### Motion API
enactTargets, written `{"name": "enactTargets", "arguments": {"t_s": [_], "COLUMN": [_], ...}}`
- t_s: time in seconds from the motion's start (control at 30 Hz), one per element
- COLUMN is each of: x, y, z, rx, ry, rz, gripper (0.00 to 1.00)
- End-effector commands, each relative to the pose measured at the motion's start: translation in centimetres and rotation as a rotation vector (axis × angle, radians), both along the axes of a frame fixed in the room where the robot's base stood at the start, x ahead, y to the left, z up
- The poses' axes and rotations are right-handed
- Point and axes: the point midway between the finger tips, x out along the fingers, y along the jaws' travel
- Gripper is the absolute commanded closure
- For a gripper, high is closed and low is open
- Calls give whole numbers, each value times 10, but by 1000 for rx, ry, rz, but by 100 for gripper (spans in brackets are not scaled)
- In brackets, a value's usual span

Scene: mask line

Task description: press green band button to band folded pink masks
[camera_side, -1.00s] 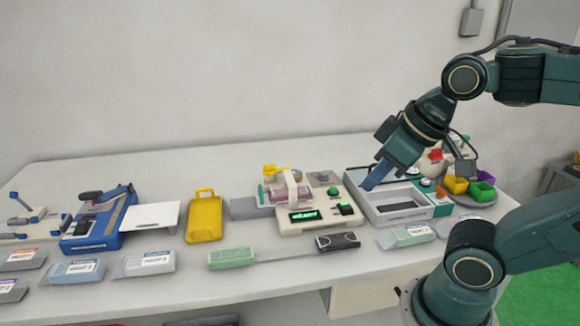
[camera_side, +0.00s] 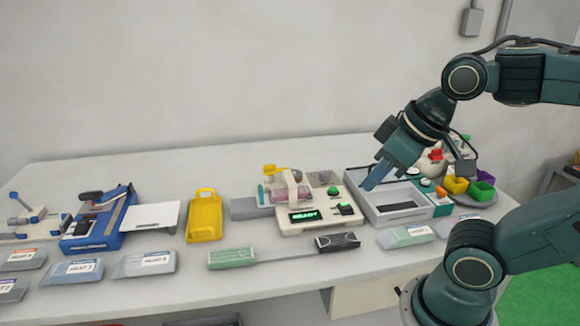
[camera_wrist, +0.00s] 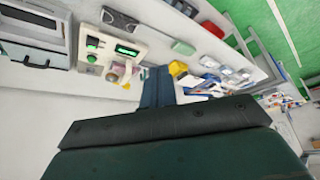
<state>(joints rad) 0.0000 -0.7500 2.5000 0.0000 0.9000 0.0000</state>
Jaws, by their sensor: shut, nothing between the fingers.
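My gripper (camera_side: 370,186), with blue fingers, is shut and empty, pointing down over the grey open-topped box right of the cream banding machine (camera_side: 290,229). In the wrist view its fingers (camera_wrist: 157,88) show at the middle. The pink masks (camera_side: 274,196) lie at the machine's back left, partly hidden by a white arch (camera_side: 291,186). My gripper is apart from the machine.
The grey box (camera_side: 398,211) stands right of the machine. A yellow tray (camera_side: 204,228), blue device (camera_side: 97,229) and white plate (camera_side: 152,214) stand left. Several packs line the front edge. Coloured cups (camera_side: 483,190) stand behind the gripper at right.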

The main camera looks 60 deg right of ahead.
Motion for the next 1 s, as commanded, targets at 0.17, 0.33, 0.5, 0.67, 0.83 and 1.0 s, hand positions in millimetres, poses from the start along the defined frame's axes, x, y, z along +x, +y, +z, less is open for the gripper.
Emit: {"name": "enactTargets", "arguments": {"t_s": [0.17, 0.33, 0.5, 0.67, 0.83, 1.0], "x": [4, 16, 39, 65, 93, 118], "y": [-1, -5, -13, -26, -44, -66], "z": [0, 0, -2, -6, -12, -20], "rx": [2, 9, 26, 51, 85, 123], "ry": [-1, -4, -11, -25, -42, -64], "rz": [-8, -32, -74, -126, -184, -247], "gripper": [100, 100, 100, 100, 100, 100]}}
